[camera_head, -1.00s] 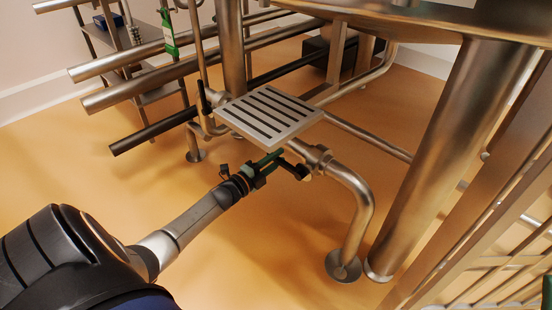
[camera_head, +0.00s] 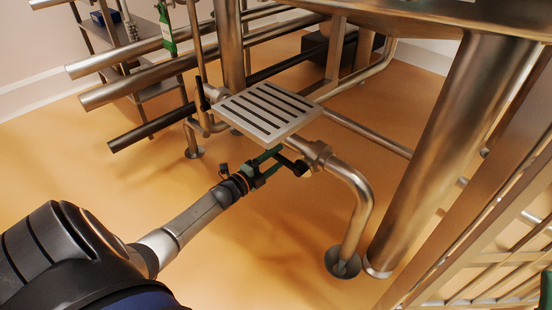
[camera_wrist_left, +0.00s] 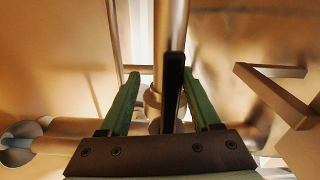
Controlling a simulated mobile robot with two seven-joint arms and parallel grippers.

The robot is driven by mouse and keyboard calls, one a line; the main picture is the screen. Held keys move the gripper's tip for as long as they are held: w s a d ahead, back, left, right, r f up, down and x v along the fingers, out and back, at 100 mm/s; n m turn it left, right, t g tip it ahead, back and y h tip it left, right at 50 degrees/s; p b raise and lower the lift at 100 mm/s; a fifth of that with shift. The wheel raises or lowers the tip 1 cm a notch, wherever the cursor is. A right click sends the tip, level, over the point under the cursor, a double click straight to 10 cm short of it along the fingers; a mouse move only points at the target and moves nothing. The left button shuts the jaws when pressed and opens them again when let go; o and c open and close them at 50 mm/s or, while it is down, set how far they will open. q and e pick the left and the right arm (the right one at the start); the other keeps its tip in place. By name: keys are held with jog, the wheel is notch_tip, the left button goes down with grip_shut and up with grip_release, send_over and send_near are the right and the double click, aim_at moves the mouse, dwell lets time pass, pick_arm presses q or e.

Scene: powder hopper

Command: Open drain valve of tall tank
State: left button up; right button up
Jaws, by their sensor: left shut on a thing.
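The drain valve (camera_head: 318,153) sits on the steel pipe under the tank, just right of a slotted step plate. Its black lever handle (camera_head: 292,164) points left toward my left gripper (camera_head: 271,160). In the left wrist view the black lever (camera_wrist_left: 172,92) stands upright between the two green fingers of my left gripper (camera_wrist_left: 161,73), nearer the right finger. The gripper is shut on this handle. The valve body is partly hidden behind the lever in the wrist view.
The slotted metal plate (camera_head: 266,110) lies close above the gripper. A bent drain pipe (camera_head: 359,210) runs down to a floor flange. A thick tank leg (camera_head: 450,150) stands at the right, with railings beyond. Horizontal pipes (camera_head: 130,88) cross the upper left. The floor at lower middle is clear.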

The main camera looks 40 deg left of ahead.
pick_arm(q)
jog(key=shift+a, duration=0.1)
dwell(0.3)
jog(key=s+p, duration=0.4)
jog(key=s, duration=0.8)
jog(key=shift+s+a, duration=0.25)
jog(key=shift+a, duration=0.2)
